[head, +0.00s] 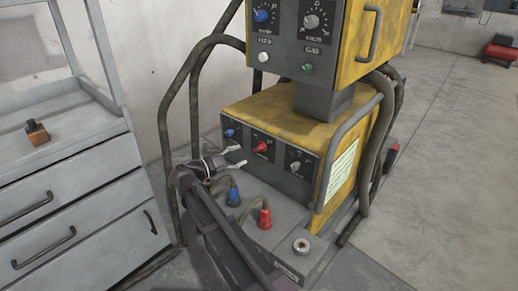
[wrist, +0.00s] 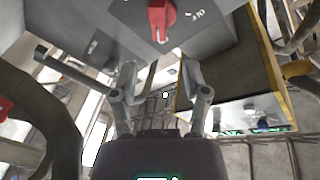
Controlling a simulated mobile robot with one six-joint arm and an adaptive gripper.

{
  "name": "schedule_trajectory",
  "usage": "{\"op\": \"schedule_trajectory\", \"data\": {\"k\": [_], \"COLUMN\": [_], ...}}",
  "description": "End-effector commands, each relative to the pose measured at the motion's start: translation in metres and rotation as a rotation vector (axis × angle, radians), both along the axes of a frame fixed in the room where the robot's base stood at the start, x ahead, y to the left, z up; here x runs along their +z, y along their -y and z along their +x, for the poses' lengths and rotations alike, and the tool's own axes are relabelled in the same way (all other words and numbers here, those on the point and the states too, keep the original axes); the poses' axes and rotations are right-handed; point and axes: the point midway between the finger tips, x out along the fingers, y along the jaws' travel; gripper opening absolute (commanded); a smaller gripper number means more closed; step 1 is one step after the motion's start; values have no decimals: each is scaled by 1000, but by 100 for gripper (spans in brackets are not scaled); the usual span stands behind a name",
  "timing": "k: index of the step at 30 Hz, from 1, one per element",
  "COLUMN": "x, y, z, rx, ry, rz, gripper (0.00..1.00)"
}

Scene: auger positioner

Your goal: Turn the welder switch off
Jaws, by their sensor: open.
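The welder (head: 285,110) is a yellow and grey machine. Its lower front panel carries a red switch (head: 261,147) between a blue knob (head: 229,133) and a grey dial (head: 295,165). In the wrist view the red switch (wrist: 160,17) is at the top edge, partly cut off, its handle pointing down in the picture. My gripper (head: 235,157) is open and empty, in front of and slightly below the panel, apart from the switch. Its spread fingers show in the wrist view (wrist: 160,72), below the switch.
Blue (head: 233,194) and red (head: 265,216) cable plugs rise from the ledge below my gripper. Thick hoses (head: 190,90) loop at the welder's left. A grey drawer cabinet (head: 80,205) stands at left with a small orange and black object (head: 37,132). The floor at right is mostly clear.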

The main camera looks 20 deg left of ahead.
Motion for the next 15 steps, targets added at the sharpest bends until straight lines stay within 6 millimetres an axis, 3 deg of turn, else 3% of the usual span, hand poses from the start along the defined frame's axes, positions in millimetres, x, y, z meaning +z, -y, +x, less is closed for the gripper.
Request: {"op": "schedule_trajectory", "data": {"k": [15], "x": [0], "y": [43], "z": [55], "rx": [-1], "ry": [0], "rz": [0], "gripper": [59]}}
